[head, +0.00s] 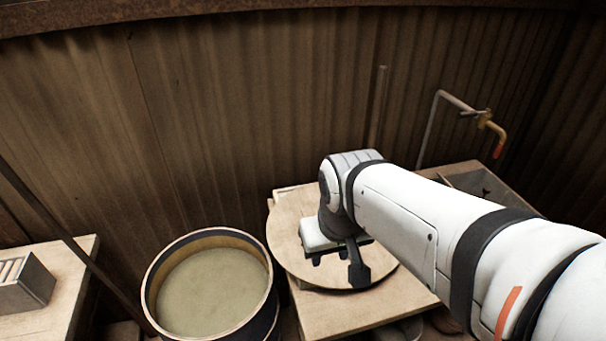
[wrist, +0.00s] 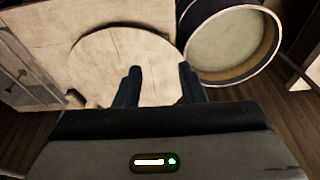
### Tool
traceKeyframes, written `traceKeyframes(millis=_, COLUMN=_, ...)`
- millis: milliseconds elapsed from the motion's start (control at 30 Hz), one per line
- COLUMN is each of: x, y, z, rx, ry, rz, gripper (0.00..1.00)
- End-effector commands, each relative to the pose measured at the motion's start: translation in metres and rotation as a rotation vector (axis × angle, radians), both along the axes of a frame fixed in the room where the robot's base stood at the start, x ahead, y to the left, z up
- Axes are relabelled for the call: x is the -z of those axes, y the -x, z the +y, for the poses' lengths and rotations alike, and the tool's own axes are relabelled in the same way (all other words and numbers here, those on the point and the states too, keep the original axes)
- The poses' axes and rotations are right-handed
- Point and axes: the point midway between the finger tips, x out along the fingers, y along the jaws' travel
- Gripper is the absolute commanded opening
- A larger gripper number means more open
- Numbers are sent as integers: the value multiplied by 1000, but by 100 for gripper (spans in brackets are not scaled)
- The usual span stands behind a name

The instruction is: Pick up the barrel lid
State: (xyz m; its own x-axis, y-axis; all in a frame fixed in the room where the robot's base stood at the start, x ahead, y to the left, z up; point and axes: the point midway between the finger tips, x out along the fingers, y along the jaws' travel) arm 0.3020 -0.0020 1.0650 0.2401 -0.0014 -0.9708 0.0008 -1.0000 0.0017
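The barrel lid (head: 289,239) is a flat, round, pale wooden disc lying on a wooden table, overhanging its left edge in the head view. It also shows in the wrist view (wrist: 103,62). My gripper (head: 342,264) is over the right part of the lid in the head view, and my arm hides some of the lid there. In the wrist view my gripper (wrist: 160,78) has its two dark fingers apart with nothing held between them. I cannot tell whether the fingertips touch the lid. No handle on the lid is clear to me.
An open barrel (head: 151,281) with murky greenish content stands left of the table (head: 345,315). A second table with a grey slotted block (head: 27,285) is at far left. A sink (head: 490,187) and bent tap pipe (head: 455,100) are at the back right, before a corrugated wall.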

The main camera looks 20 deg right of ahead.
Motion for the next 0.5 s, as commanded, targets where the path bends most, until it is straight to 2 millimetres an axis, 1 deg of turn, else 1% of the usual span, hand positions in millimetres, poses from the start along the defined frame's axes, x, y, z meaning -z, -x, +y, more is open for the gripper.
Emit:
traceKeyframes(millis=100, x=0, y=0, z=0, rx=0, ry=0, rz=0, gripper=37)
traceKeyframes(millis=167, x=0, y=-1, z=0, rx=1, ry=0, rz=1, gripper=42)
traceKeyframes(millis=267, x=-1, y=-8, z=-2, rx=11, ry=-2, rz=7, gripper=50)
traceKeyframes(millis=300, x=-1, y=-14, z=-3, rx=19, ry=-3, rz=14, gripper=54)
traceKeyframes(millis=367, x=-1, y=-27, z=-21, rx=29, ry=-6, rz=26, gripper=55)
traceKeyframes(millis=467, x=2, y=-58, z=-32, rx=70, ry=-11, rz=54, gripper=55)
traceKeyframes(millis=500, x=5, y=-73, z=-36, rx=91, ry=-13, rz=67, gripper=55)
